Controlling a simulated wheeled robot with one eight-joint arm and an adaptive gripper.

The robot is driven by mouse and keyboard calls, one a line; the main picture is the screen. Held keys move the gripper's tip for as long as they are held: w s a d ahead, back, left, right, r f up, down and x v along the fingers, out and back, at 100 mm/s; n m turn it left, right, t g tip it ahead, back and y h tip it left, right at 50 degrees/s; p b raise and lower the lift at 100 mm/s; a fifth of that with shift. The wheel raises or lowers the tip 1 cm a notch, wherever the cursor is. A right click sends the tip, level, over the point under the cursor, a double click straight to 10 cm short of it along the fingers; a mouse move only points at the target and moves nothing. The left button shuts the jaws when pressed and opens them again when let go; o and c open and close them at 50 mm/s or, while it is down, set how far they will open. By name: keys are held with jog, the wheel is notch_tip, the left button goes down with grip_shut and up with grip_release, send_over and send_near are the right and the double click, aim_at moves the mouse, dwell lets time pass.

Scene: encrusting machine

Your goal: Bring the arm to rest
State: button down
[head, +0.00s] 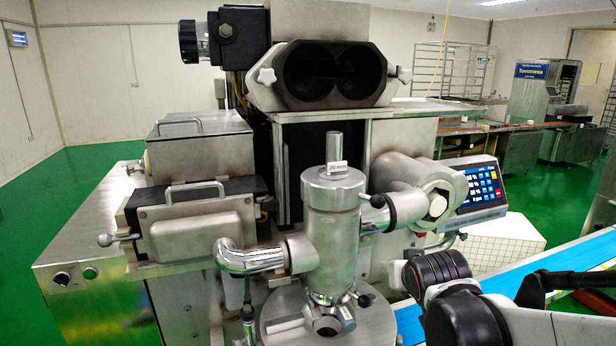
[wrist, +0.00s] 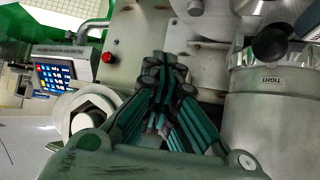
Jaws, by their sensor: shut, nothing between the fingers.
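My gripper (wrist: 164,68) shows in the wrist view with its dark green and black fingers together and nothing between them. It points toward the metal front of the encrusting machine, and I cannot tell the gap to it. In the head view my arm (head: 450,290) enters from the lower right, in front of the machine. I cannot make out the fingers there. The encrusting machine (head: 190,225) fills the middle, with an upright steel cylinder (head: 331,245) at its front. The cylinder also shows in the wrist view (wrist: 270,125), right of my fingers, with a "TIGHT" label.
A lit control panel (head: 480,187) sits right of the cylinder, and left of my gripper in the wrist view. A red button (wrist: 107,57) is near the fingers. A blue conveyor belt (head: 595,255) runs at the right. Green floor is open at far left and behind.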

jog(key=s+a+n+g+y, duration=0.1)
jog(key=s+g, duration=0.2)
jog(key=s, duration=1.8)
jog(key=shift+s+f, duration=0.15)
jog(key=shift+s, duration=0.05)
jog(key=shift+a, duration=0.15)
